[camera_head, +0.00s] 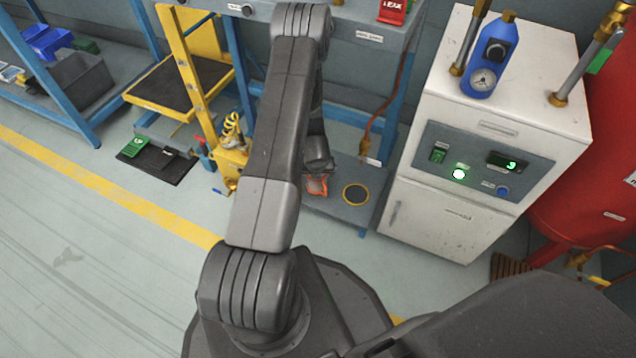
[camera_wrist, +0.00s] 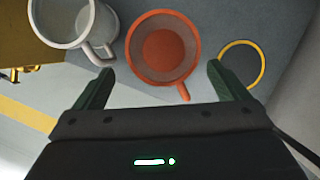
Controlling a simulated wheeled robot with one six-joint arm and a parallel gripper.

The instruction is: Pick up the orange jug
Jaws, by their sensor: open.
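The orange jug (camera_wrist: 163,48) stands on a grey shelf in the wrist view, seen from above into its open top. Its handle points toward my gripper. My gripper (camera_wrist: 160,78) is open and empty, with its two dark green fingers apart and the jug's handle side between and just beyond them. In the head view the jug (camera_head: 316,186) shows only in part, on the low shelf beside my arm. My arm hides the rest of it and the gripper there.
A white mug (camera_wrist: 75,22) stands left of the jug, its handle near my left finger. A yellow-ringed dark disc (camera_wrist: 241,66) lies to the right. The low shelf (camera_head: 343,212) has a white cabinet (camera_head: 458,215) to its right and a yellow stand (camera_head: 232,160) to its left.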

